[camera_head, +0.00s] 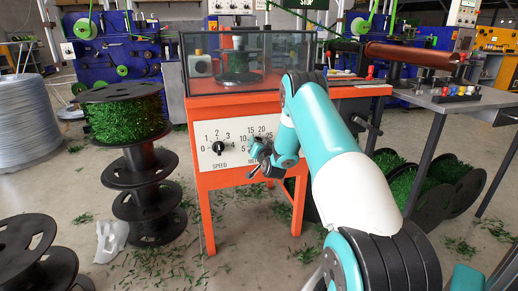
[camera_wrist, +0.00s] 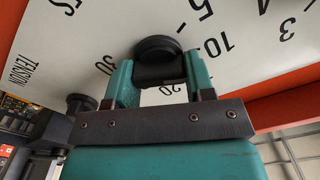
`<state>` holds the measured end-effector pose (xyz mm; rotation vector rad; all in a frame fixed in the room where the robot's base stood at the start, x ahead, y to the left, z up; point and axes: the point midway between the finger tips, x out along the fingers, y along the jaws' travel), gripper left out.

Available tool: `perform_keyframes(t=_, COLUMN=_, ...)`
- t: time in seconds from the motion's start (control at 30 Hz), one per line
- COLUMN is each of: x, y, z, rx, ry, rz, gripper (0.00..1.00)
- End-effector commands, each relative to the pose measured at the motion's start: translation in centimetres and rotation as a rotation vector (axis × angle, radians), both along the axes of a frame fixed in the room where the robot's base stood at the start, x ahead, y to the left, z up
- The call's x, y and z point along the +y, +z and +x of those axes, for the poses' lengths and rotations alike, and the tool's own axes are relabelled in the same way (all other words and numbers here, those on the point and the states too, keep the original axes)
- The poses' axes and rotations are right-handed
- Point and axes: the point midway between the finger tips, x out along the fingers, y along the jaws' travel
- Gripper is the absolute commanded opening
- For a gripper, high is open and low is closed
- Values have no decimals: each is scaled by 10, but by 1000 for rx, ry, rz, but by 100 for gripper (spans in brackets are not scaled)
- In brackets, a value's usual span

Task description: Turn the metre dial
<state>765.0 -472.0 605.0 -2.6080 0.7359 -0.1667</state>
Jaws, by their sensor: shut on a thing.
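The metre dial is a round black knob (camera_wrist: 157,48) on a white panel, with the numbers 5, 10, 20 and 30 around it. In the wrist view my gripper (camera_wrist: 160,66) has its two teal fingers on either side of the knob, shut on it. In the head view my gripper (camera_head: 264,154) is at the right part of the white panel (camera_head: 205,160) on the orange machine, covering the metre knob and part of its scale. The knob's pointer cannot be made out.
The speed dial (camera_head: 218,147) sits left on the same panel. Another black knob (camera_wrist: 80,103), beside the word TENSION, is close left of my fingers in the wrist view. A glass enclosure (camera_head: 290,70) tops the machine. Stacked black spools (camera_head: 140,175) stand left.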

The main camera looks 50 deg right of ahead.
Motion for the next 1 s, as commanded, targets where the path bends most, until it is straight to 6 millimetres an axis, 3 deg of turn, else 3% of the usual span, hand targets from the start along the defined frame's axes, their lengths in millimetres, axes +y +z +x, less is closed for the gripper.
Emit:
perform_keyframes(t=0.63, x=1, y=-1, z=0, rx=29, ry=3, rz=-42, gripper=25)
perform_keyframes(t=0.67, x=1, y=-1, z=0, rx=29, ry=3, rz=-41, gripper=51)
perform_keyframes(t=0.77, x=1, y=-1, z=0, rx=28, ry=2, rz=-41, gripper=74)
perform_keyframes(t=1.0, x=1, y=0, z=0, rx=27, ry=0, rz=-43, gripper=74)
